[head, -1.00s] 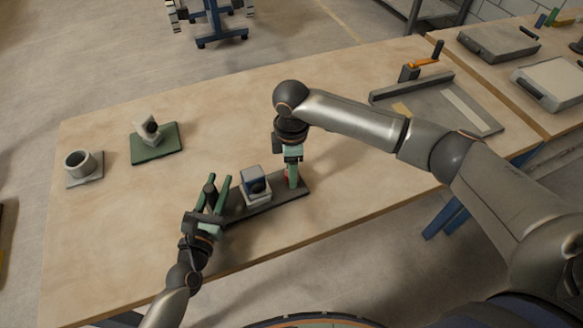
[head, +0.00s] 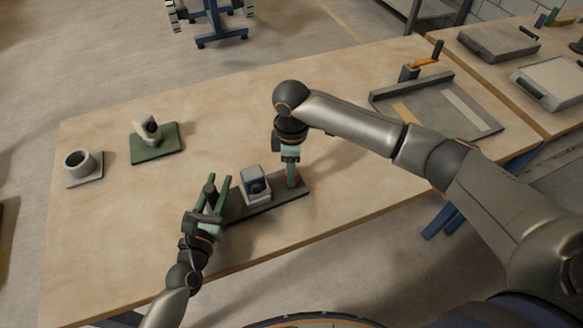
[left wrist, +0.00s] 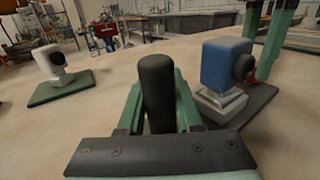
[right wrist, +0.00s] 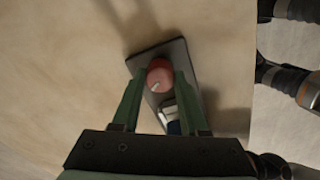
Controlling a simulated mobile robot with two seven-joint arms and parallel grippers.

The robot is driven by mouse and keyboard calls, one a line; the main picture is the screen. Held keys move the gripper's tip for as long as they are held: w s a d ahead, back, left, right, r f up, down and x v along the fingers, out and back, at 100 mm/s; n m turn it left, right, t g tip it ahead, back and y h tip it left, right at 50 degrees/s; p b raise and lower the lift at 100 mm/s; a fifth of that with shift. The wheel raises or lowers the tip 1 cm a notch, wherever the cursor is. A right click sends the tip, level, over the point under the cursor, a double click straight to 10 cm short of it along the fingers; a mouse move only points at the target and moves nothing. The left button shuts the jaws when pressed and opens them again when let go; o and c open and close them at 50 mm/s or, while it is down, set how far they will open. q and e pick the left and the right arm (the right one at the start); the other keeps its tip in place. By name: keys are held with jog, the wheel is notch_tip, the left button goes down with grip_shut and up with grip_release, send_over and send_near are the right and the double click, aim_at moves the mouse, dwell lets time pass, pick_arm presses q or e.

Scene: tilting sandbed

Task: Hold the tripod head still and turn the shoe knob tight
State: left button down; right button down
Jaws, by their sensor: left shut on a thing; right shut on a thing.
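The tripod head rests on a dark plate (head: 232,210) near the table's front edge. A blue and light-grey block (head: 256,184) with a dark round face stands on the plate; it also shows in the left wrist view (left wrist: 218,72). My left gripper (head: 214,188) is shut around a black upright handle (left wrist: 157,88) at the plate's left end. My right gripper (head: 291,176) points down at the right end, shut on the red shoe knob (right wrist: 159,76). A pale mark on the knob points down-left in the right wrist view. Fingers hide much of the knob in the head view.
A white device (head: 147,130) on a green plate (head: 155,148) and a grey cup (head: 80,163) stand at the left. A grey tray (head: 437,108) with an orange-handled part (head: 424,62) lies at the right. The table middle is clear.

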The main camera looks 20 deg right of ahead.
jog(key=shift+c, duration=2.1)
grip_release()
notch_tip(320, 180, up, 12)
pick_arm(q)
jog(key=c, duration=0.5)
grip_release()
